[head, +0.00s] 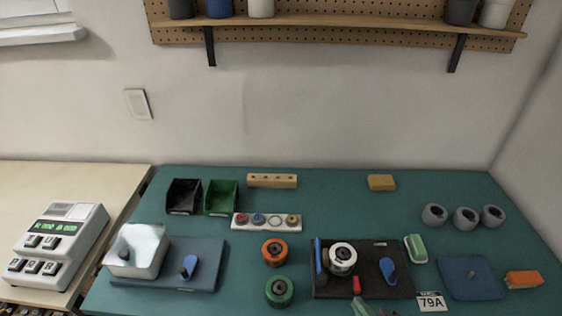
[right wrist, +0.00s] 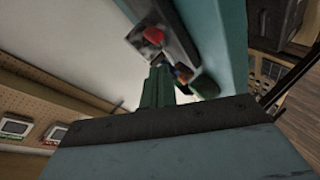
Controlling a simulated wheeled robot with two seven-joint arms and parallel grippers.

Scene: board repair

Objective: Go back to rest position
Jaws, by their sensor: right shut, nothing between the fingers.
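My right gripper (head: 372,307) shows at the bottom edge of the head view, just in front of the black board (head: 330,288). Only its green fingertips are in that view. In the right wrist view its fingers (right wrist: 160,85) are together with nothing between them. A white roll (head: 343,257), a blue lever (head: 388,271) and a small red part (head: 357,284) are on the black board. My left gripper is not in view.
The green table (head: 330,205) also holds a blue board (head: 205,285) with a white box (head: 137,251), orange (head: 274,251) and green (head: 279,291) rolls, black (head: 183,196) and green (head: 221,197) bins, and a blue pad (head: 470,277). The table's back middle is mostly clear.

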